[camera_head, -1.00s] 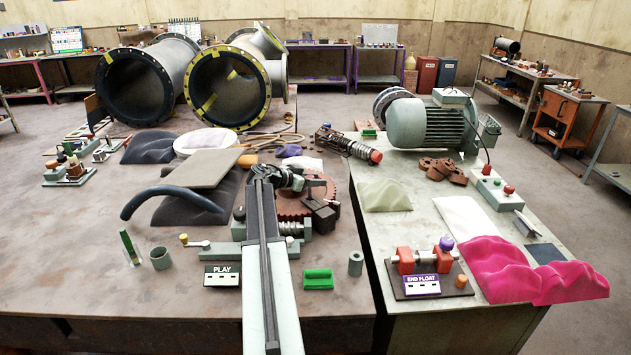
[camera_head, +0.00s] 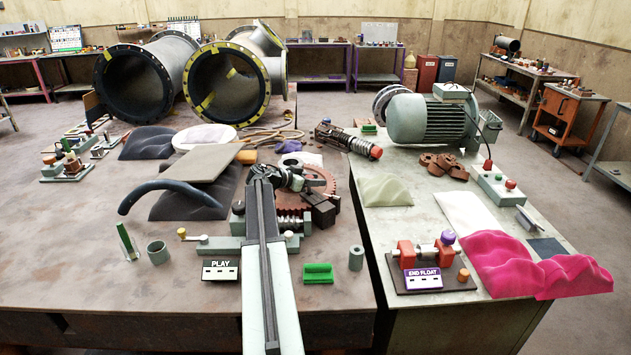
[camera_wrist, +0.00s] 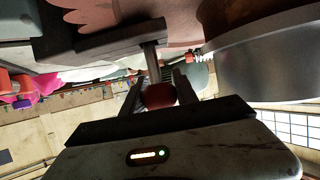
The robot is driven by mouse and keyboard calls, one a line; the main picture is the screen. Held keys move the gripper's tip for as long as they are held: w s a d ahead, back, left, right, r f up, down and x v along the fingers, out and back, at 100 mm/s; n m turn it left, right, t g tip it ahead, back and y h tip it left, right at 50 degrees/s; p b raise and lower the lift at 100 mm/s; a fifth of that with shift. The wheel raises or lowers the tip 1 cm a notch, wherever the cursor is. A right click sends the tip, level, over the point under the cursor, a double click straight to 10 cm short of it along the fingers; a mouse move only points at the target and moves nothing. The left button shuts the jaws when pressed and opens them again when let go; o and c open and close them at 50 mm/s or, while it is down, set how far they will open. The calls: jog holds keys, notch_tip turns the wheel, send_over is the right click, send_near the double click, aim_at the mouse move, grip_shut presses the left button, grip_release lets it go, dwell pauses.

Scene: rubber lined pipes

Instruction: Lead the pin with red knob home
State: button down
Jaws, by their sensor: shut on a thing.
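In the wrist view my gripper (camera_wrist: 160,92) has its two fingers closed on the red knob (camera_wrist: 159,96). The pin's grey metal shaft (camera_wrist: 152,62) runs straight from the knob to the edge of a dark flat block (camera_wrist: 110,40). Whether the pin's tip is inside a hole there is hidden. In the head view the end of my arm hangs over the worm-gear set, beside a rust-red toothed wheel (camera_head: 322,182) and a black block (camera_head: 321,208). The knob and my fingertips cannot be made out in the head view.
A grey plate (camera_head: 203,165) and dark curved hose (camera_head: 165,188) lie left of my arm. A green block (camera_head: 318,273), grey sleeve (camera_head: 356,258) and PLAY sign (camera_head: 220,270) stand near the front edge. A motor (camera_head: 430,120) stands on the right bench. The front left tabletop is mostly clear.

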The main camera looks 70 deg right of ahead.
aim_at(315, 191)
jog(key=shift+f+b, duration=1.65)
jog(key=shift+f, duration=0.1)
jog(key=c, duration=0.9)
grip_release()
jog(key=p+v, duration=0.3)
jog(key=v, duration=0.4)
jog(key=shift+r, duration=0.1)
jog(key=shift+w+a+r, duration=0.1)
jog(key=shift+w+a, duration=0.1)
jog(key=shift+a, duration=0.15)
jog(key=shift+d, duration=0.1)
